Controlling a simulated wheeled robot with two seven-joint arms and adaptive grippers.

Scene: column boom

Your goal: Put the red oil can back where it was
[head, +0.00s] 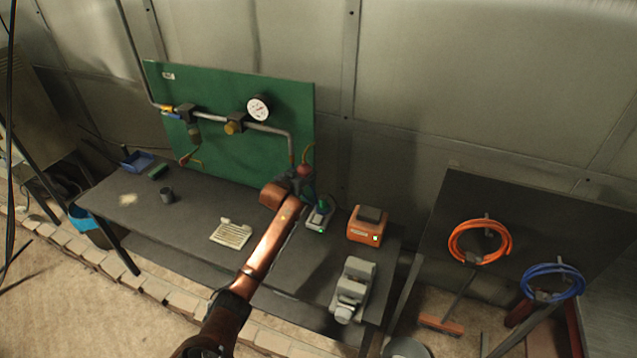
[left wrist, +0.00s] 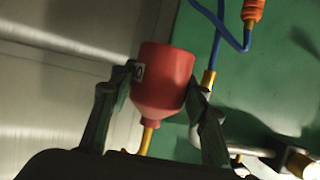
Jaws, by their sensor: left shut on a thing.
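The red oil can (left wrist: 163,75) is between the two fingers of my left gripper (left wrist: 160,88) in the left wrist view, with its yellow spout (left wrist: 148,137) pointing down in that picture. My left gripper is shut on the can's body. In the head view the gripper (head: 299,181) is near the lower right edge of the green board (head: 230,150), and only a small red part of the can (head: 304,169) shows there. Whether the can touches the board or bench I cannot tell. My right gripper is not in view.
Pipes and a gauge (head: 258,107) are on the board. Bare bench shows between cup and slotted piece.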

